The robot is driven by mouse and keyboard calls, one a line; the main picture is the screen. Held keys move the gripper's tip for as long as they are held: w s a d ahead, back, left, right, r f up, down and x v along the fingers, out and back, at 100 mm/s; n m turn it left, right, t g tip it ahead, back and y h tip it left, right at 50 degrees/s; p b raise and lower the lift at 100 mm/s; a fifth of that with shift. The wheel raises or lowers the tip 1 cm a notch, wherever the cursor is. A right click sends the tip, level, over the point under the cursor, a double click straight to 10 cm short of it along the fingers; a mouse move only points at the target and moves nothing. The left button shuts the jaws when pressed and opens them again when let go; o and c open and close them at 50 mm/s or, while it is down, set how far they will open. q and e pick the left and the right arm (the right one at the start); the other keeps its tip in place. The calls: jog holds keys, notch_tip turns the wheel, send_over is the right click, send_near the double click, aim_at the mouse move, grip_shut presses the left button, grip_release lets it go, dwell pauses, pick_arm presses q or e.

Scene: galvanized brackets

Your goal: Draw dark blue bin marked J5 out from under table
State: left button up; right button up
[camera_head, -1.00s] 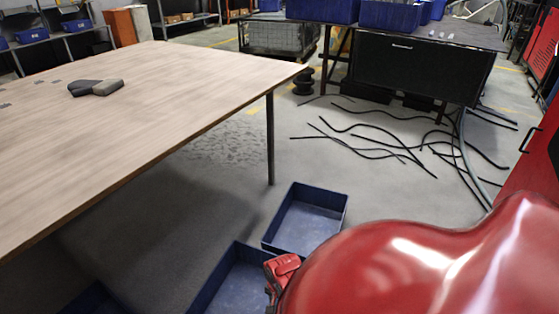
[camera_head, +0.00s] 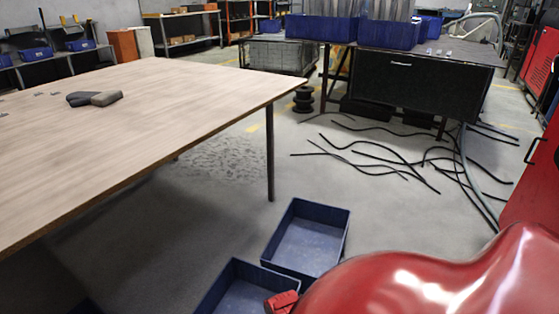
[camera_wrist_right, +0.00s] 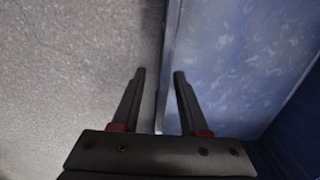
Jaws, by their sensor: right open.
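Two dark blue open bins stand on the floor by the table's right end: a near bin (camera_head: 233,266), cut off by the frame's bottom, and a farther bin (camera_head: 346,232). No J5 mark is readable on either. My right gripper shows in the head view only as a red part at the near bin's right side; my red arm hides the rest. In the right wrist view my right gripper (camera_wrist_right: 160,74) is open, with a blue bin's wall rim (camera_wrist_right: 167,60) running between its fingers, not gripped. My left gripper is out of view.
The wooden table (camera_head: 150,120) overhangs the floor at left, with its leg (camera_head: 270,155) behind the bins. Black hoses (camera_head: 400,160) lie on the floor farther back. A red cabinet (camera_head: 540,180) stands at right. Floor between the bins and hoses is clear.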

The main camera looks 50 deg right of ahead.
grip_shut()
dwell(1.3)
